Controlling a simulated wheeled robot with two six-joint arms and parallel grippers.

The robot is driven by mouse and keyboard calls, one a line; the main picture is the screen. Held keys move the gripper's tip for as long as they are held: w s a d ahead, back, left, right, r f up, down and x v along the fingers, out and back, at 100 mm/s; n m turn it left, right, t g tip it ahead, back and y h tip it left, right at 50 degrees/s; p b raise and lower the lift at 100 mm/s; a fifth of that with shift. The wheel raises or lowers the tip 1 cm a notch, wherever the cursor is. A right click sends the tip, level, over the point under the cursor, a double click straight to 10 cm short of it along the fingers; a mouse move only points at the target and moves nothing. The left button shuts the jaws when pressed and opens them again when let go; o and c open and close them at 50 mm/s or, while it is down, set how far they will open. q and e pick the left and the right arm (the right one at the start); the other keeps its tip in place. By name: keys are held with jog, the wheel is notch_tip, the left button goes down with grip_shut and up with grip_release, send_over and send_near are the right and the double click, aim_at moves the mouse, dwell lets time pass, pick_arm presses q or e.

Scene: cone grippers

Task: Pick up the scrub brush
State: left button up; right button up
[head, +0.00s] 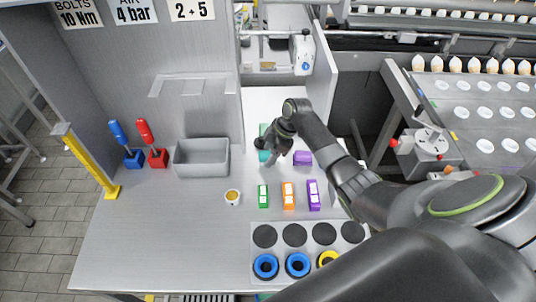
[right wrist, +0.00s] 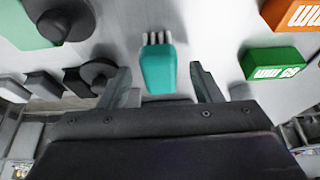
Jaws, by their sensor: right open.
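The scrub brush (right wrist: 158,70) is teal with pale grey bristles at its far end in the right wrist view. It shows between the two fingers of my right gripper (right wrist: 160,82), with clear gaps on both sides. The fingers are open and empty. In the head view my right gripper (head: 268,156) points down over the back middle of the bench. Teal patches (head: 263,130) show around it, and the gripper hides most of what is there. I cannot tell the gripper's height above the brush. My left gripper is not in view.
A purple block (head: 302,157) sits just right of the gripper. Green (head: 263,196), orange (head: 288,195) and purple (head: 314,194) boxes stand in front, beside a small cup (head: 232,197). A grey bin (head: 201,158) is at left. The front left bench (head: 170,235) is clear.

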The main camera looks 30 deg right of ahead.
aim_at(268, 153)
jog(key=shift+x, duration=0.8)
jog(key=c, duration=1.1)
jog(key=shift+c, duration=0.2)
jog(key=shift+r, duration=0.15)
notch_tip(268, 153, up, 10)
jog(key=shift+f+b, duration=0.1)
jog(key=shift+b, duration=0.95)
